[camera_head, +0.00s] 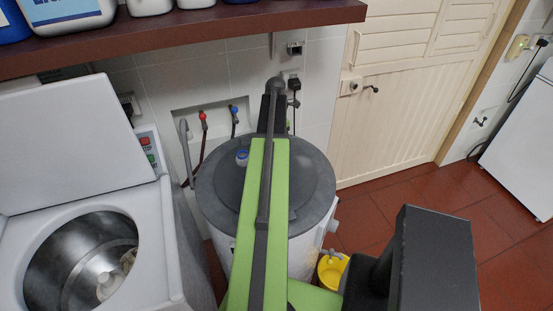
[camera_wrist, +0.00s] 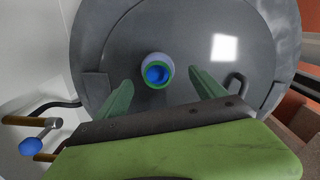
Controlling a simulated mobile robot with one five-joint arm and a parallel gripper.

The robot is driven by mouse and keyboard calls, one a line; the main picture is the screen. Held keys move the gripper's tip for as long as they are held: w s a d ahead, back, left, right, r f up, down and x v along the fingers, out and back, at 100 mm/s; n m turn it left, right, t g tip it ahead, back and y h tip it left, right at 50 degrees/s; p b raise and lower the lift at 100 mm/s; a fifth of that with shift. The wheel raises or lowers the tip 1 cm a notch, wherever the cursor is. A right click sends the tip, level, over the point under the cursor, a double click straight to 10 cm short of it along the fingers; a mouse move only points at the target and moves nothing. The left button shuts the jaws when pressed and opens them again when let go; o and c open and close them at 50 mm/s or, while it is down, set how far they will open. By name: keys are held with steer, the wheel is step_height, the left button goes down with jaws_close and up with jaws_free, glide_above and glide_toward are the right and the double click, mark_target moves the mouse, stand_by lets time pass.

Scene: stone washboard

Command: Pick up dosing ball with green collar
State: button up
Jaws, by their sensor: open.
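The dosing ball (camera_wrist: 157,71) is a small pale cup with a green collar and a blue inside. It sits upright on the round grey lid (camera_wrist: 215,25) of a tub. In the head view the dosing ball (camera_head: 242,157) shows just left of my green arm, on the lid (camera_head: 215,185). My gripper (camera_wrist: 160,76) is open and empty, its two green fingers pointing toward the lid. In the wrist view the ball appears between and slightly beyond the fingertips, not touched. In the head view my fingers cannot be made out.
A white washing machine (camera_head: 165,215) with its lid up stands left of the tub. A brown shelf (camera_head: 180,35) with bottles hangs above. Red and blue taps (camera_head: 203,115) and a hose are on the wall behind. A yellow bucket (camera_head: 330,272) stands on the floor at right.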

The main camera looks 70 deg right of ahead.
steer(key=f+b, duration=0.5)
steer(key=shift+w+f, duration=0.2)
steer(key=shift+w, duration=0.05)
steer(key=shift+r, duration=0.15)
steer(key=shift+c, duration=0.3)
steer(key=c, duration=1.4)
steer(key=shift+r, duration=0.1)
steer(key=r+p, duration=0.5)
steer(key=shift+s+r, duration=0.1)
steer(key=shift+s, duration=0.3)
steer(key=s+r+p, duration=0.1)
steer(key=s+p, duration=0.1)
steer(key=s, duration=0.1)
steer(key=s+r+p, duration=0.2)
steer(key=s, duration=0.2)
steer(key=s+d+r+p, duration=0.1)
steer(key=s+r+p, duration=0.1)
steer(key=s, duration=0.2)
steer(key=shift+r, duration=0.25)
